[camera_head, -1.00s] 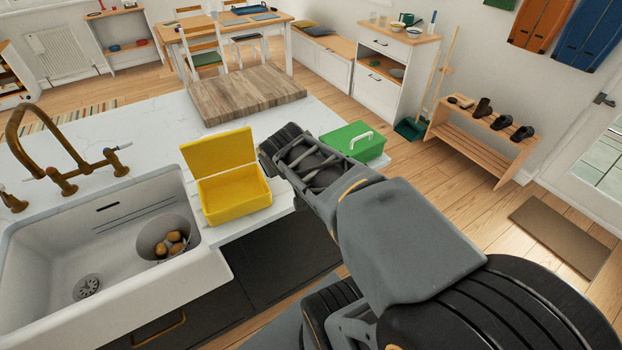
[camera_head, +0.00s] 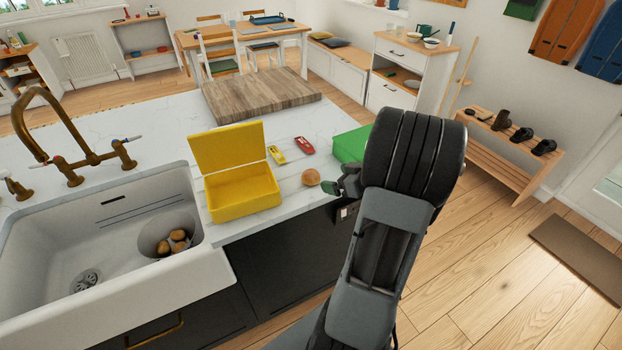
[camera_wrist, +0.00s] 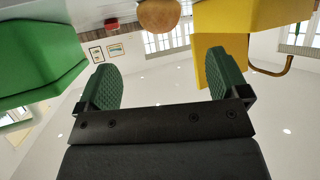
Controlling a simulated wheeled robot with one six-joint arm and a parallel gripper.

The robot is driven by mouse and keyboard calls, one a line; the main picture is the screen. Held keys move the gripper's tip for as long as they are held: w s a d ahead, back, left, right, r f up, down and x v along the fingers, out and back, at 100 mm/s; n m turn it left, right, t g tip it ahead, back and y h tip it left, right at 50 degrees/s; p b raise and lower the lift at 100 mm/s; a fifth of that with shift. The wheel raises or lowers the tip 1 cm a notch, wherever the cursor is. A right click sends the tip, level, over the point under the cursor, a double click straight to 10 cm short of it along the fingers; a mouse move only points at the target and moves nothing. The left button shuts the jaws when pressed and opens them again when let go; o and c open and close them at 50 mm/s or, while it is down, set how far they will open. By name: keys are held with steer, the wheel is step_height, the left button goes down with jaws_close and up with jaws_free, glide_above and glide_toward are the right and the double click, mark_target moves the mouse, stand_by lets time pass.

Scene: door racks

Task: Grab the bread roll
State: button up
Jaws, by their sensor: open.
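The bread roll (camera_head: 311,177) is a small round brown bun on the white countertop, near its front edge, between the yellow box and the green box. In the head view my gripper (camera_head: 338,187) is just right of the roll, partly hidden behind my own arm. In the wrist view the picture is upside down; the roll (camera_wrist: 159,14) shows at the top, beyond the gap between the two green fingers. My gripper (camera_wrist: 160,80) is open and nothing is between its fingers.
An open yellow box (camera_head: 243,194) stands left of the roll. A green box (camera_head: 352,145) stands behind my gripper. A yellow toy car (camera_head: 277,155) and a red toy car (camera_head: 304,146) lie behind the roll. The sink (camera_head: 60,270) is at the left.

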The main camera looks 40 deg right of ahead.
mark_target(316, 175)
steer(key=shift+x, duration=5.2)
steer(key=shift+d, duration=0.1)
steer(key=shift+c, duration=0.4)
steer(key=c, duration=0.9)
